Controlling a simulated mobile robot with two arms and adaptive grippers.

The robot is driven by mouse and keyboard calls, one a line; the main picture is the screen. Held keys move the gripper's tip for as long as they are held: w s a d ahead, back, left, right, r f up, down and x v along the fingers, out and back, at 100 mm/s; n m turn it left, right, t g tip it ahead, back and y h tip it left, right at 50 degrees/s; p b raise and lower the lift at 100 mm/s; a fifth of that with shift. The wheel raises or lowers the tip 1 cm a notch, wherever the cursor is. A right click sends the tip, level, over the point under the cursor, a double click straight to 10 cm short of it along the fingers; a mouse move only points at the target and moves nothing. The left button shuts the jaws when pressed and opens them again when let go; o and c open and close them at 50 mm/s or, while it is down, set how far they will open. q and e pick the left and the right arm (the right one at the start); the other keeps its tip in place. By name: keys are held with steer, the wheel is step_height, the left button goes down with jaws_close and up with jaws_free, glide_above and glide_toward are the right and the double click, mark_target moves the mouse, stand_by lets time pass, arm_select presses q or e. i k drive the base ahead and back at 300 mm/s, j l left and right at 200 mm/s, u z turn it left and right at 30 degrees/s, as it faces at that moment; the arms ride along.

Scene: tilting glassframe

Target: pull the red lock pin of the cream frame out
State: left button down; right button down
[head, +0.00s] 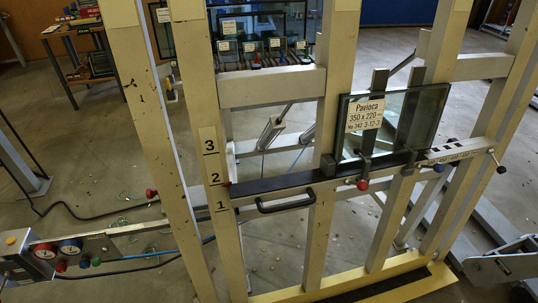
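The cream frame (222,215) stands large in front of me, its upright numbered 1, 2 and 3. Several red parts show on or near it. A small red tip (228,184) sits beside the number 2. A red knob (151,193) is at the left post, and another red knob (362,185) is under the glass pane. I cannot tell for sure which is the lock pin. A black bar (270,184) crosses the frame at the height of the 2, with a black handle (285,203) below it. Neither gripper shows.
A glass pane (425,110) with a label (365,114) rests on the bar, held by dark clamps. A control box (25,260) with gauges stands lower left, with hoses on the floor. Glass panes stand behind. A wooden table (62,35) is at the back left.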

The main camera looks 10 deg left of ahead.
mark_target(150, 193)
steer(key=j+u, duration=0.15)
steer(key=u, duration=1.15)
steer(key=z, duration=1.35)
steer(key=j+u, duration=0.15)
steer(key=u, duration=1.15)
steer(key=i+l, duration=0.05)
steer(key=l, duration=0.05)
